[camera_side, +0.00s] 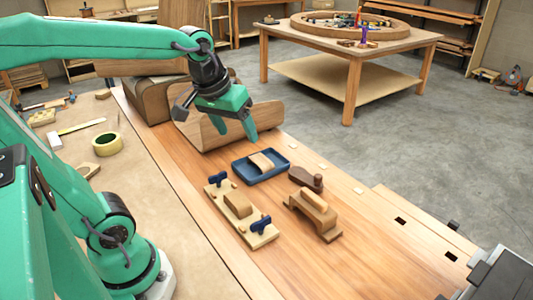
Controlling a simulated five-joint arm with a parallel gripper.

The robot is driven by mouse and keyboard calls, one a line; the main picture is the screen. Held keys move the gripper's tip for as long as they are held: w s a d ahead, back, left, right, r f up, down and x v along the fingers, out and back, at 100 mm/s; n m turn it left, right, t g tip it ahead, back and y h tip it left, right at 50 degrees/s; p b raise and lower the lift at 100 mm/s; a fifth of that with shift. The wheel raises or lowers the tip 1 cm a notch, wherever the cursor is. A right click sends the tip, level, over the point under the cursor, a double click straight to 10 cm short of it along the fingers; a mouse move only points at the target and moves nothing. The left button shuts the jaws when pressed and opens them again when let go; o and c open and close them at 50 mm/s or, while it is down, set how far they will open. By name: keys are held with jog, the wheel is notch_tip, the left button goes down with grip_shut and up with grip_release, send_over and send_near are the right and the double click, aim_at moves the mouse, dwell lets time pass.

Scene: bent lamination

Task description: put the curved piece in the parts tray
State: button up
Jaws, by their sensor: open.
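The curved piece (262,161), a light wooden strip, lies in the blue parts tray (244,177), near the middle of the tray. The tray sits flat on the wooden bench. My gripper (235,135) is open, with its two green fingers pointing down and apart. It is above and behind the tray, clear of the curved piece, and in front of a bent wooden panel. Nothing shows between the fingers.
A bent wooden panel (205,138) stands behind the tray. A tape roll (107,144) lies left. Bench space at right is clear.

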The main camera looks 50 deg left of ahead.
jog(key=s+d+f+m+t, duration=0.1)
jog(key=s+d+f+m, duration=0.1)
jog(key=s, duration=0.5)
jog(key=shift+d+m, duration=0.5)
jog(key=shift+m, duration=0.7)
